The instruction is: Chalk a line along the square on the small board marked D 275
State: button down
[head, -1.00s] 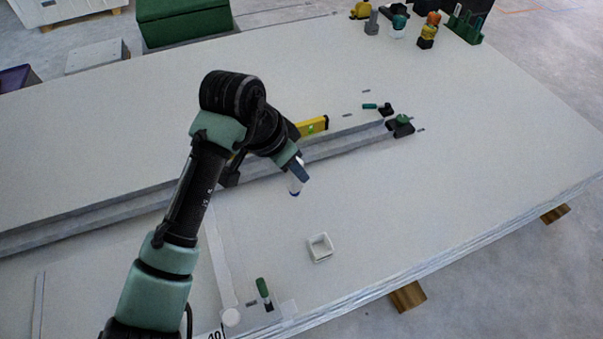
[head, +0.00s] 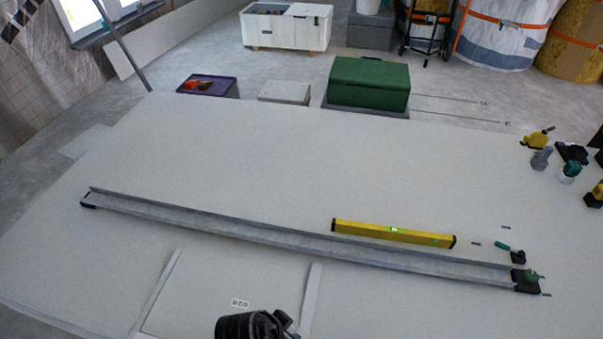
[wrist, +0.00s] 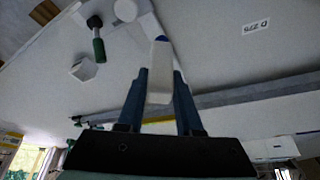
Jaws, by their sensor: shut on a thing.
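My gripper (wrist: 160,76) has its blue fingers shut on a white chalk stick with a blue tip (wrist: 159,60). It points up and away in the wrist view. In the head view only dark arm parts show at the bottom edge; the gripper and chalk are out of sight there. The small board (head: 208,300) lies at the lower middle, with a label reading D 275 (head: 240,303), which also shows in the wrist view (wrist: 256,26). A pale strip (head: 311,300) lies along its right side and another (head: 158,290) along its left. Which one is the square I cannot tell.
A long grey rail (head: 300,239) crosses the big sheet beyond the small board. A yellow level (head: 390,233) lies behind it. Small tools stand at the right. A white square cup (wrist: 84,69) and a green-handled tool (wrist: 98,42) show in the wrist view. The far sheet is bare.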

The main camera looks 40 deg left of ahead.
jog(key=shift+s+f, duration=0.25)
jog(key=shift+f, duration=0.05)
notch_tip(320, 180, down, 6)
jog(key=b, duration=0.6)
jog(key=shift+r, duration=0.25)
jog(key=shift+f, duration=0.7)
dwell(2.2)
jog(key=shift+w+a+r, duration=0.1)
jog(key=shift+w+a, duration=0.4)
jog(key=shift+w, duration=0.35)
jog(key=shift+w, duration=0.1)
jog(key=shift+w+a+r, duration=0.1)
jog(key=shift+w+a, duration=0.45)
jog(key=shift+w, duration=0.25)
jog(key=shift+w, duration=0.1)
